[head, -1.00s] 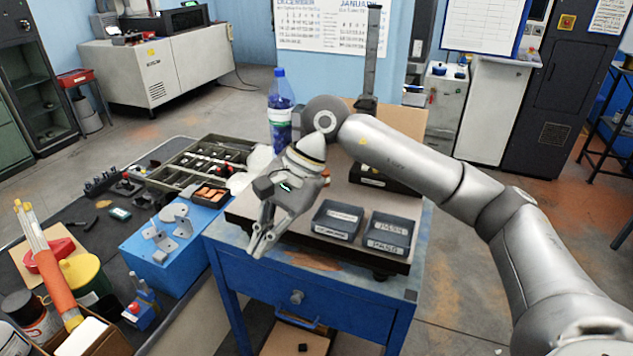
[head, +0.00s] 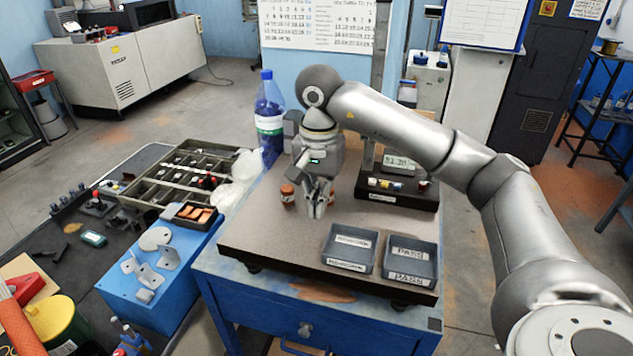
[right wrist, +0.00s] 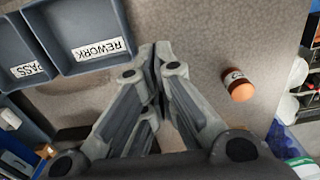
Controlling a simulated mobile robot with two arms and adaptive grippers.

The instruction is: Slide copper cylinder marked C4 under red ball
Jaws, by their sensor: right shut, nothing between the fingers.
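A copper-coloured cylinder (head: 288,194) stands on the grey-brown plate (head: 262,232), just left of my right gripper (head: 318,203). In the right wrist view the cylinder (right wrist: 238,86) is to the right of the fingers (right wrist: 158,62); its white label is too small to read surely as C4. My right gripper is shut and empty, pointing down over the plate, apart from the cylinder. I cannot make out the red ball for certain; the foot of the tall column behind is partly hidden by my arm. My left gripper is out of view.
Two dark trays, REWORK (head: 349,250) and PASS (head: 410,262), sit at the plate's front right. A display box (head: 398,163) with several small coloured pieces stands behind. A blue-capped bottle (head: 269,118) is at the back left. The front left of the plate is clear.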

